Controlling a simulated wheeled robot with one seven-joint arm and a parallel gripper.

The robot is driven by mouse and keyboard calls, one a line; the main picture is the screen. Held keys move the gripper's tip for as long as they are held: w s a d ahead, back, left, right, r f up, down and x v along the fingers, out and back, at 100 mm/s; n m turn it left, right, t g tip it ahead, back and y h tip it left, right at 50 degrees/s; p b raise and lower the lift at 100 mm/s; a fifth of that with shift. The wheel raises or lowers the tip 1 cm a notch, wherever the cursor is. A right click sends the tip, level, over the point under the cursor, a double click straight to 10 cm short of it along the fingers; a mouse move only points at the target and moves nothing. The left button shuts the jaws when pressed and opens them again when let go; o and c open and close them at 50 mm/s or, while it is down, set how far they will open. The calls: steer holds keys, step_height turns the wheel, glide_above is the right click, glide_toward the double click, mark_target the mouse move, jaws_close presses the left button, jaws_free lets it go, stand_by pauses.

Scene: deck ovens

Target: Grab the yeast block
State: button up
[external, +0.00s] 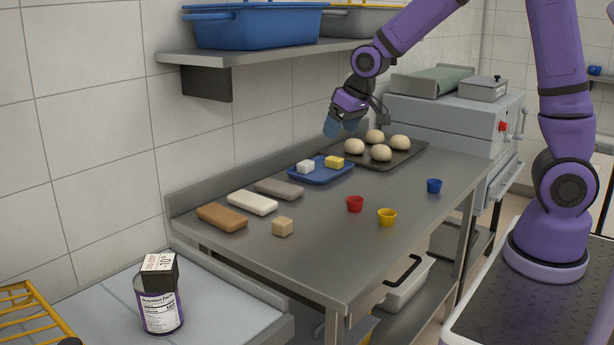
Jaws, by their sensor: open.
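A small beige cube (283,227), which looks like the yeast block, sits on the near part of the steel table (330,245). It stands just right of the brown bar (222,217) and apart from it. My gripper (341,127) with its bluish fingertips is open and empty. It is up near the wall, above the back of the table, between the blue tray and the dough tray. It is well away from the beige cube, which is nearer the camera.
A white bar (252,203) and a grey bar (279,189) lie behind the cube. A blue tray (322,178) holds a white and a yellow block. Dough balls sit on a dark tray (412,158). Red (355,204), yellow (387,217) and blue (434,186) cups stand right. A shelf (260,53) overhangs the back.

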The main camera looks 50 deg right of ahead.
glide_toward(283, 221)
steer(key=x, duration=1.1)
steer(key=shift+d+f, duration=0.1)
steer(key=c, duration=1)
